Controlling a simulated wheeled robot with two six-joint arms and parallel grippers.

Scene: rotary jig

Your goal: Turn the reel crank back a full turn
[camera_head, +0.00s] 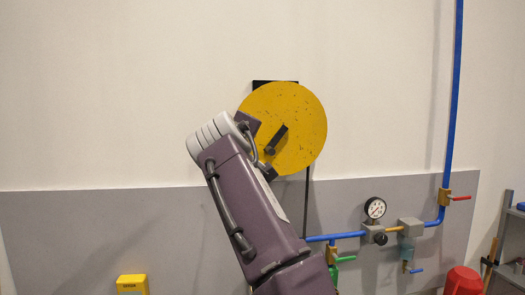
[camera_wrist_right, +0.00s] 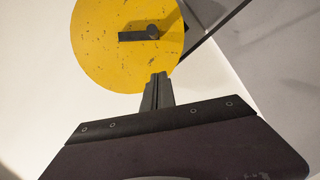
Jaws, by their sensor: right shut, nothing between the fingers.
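The yellow reel disc (camera_head: 305,120) is mounted upright on the wall, and it also fills the upper left of the right wrist view (camera_wrist_right: 100,55). Its dark crank (camera_head: 279,137) runs from near the disc's middle down and left to a knob. In the right wrist view the crank (camera_wrist_right: 135,36) lies nearly level, with the knob at its right end. My left gripper is not in view.
A pressure gauge (camera_head: 375,208), blue pipes (camera_head: 452,100) and valves are on the wall at right. A yellow box (camera_head: 132,285) is at lower left, and a red object (camera_head: 463,281) at lower right. The wall left of the disc is clear.

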